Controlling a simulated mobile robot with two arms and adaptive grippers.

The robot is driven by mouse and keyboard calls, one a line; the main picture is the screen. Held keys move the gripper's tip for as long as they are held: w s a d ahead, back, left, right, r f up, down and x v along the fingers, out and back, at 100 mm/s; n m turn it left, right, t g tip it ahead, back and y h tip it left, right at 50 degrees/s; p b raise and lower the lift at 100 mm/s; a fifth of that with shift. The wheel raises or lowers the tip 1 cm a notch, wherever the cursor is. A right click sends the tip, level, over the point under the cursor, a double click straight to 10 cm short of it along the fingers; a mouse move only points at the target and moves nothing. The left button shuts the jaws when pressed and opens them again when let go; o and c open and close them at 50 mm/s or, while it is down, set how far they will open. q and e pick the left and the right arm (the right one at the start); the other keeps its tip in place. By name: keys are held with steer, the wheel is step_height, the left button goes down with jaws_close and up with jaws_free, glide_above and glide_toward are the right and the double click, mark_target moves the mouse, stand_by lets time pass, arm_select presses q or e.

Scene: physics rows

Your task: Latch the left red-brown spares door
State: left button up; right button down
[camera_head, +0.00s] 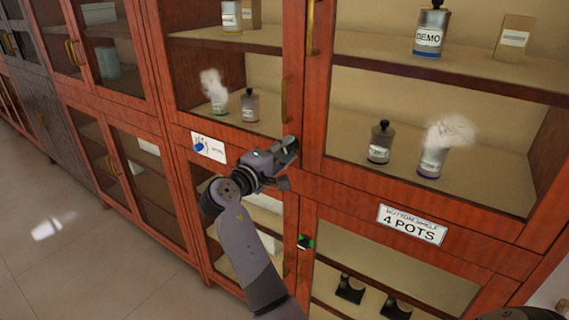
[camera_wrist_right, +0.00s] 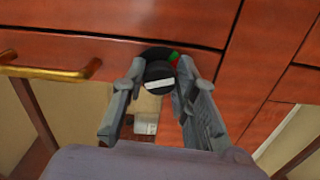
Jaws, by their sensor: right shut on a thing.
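My right gripper (camera_head: 287,152) is at the red-brown cabinet front, below the upper left glass door (camera_head: 225,85). In the right wrist view its fingers (camera_wrist_right: 161,70) stand on both sides of a round black latch knob (camera_wrist_right: 157,76) and are shut on it. The knob has a white line lying nearly level; red and green show on the ring behind it. In the head view the gripper hides this knob. The upper left door looks closed, with a brass handle (camera_head: 285,98). No label reading spares is legible.
Another black knob with green beside it (camera_head: 305,242) sits lower on the front. A sign reads 4 POTS (camera_head: 411,225); a smaller sign (camera_head: 208,147) is left of my gripper. Pots and bottles (camera_head: 250,105) stand behind glass. Floor (camera_head: 60,250) is clear at left.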

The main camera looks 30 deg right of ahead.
steer(key=m+b, duration=0.3)
steer(key=shift+f, duration=0.3)
steer(key=shift+r+m+b, duration=0.15)
steer(key=shift+m+b, duration=0.55)
steer(key=shift+b, duration=0.15)
steer(key=c, duration=1.3)
jaws_free()
steer(key=shift+r, duration=0.1)
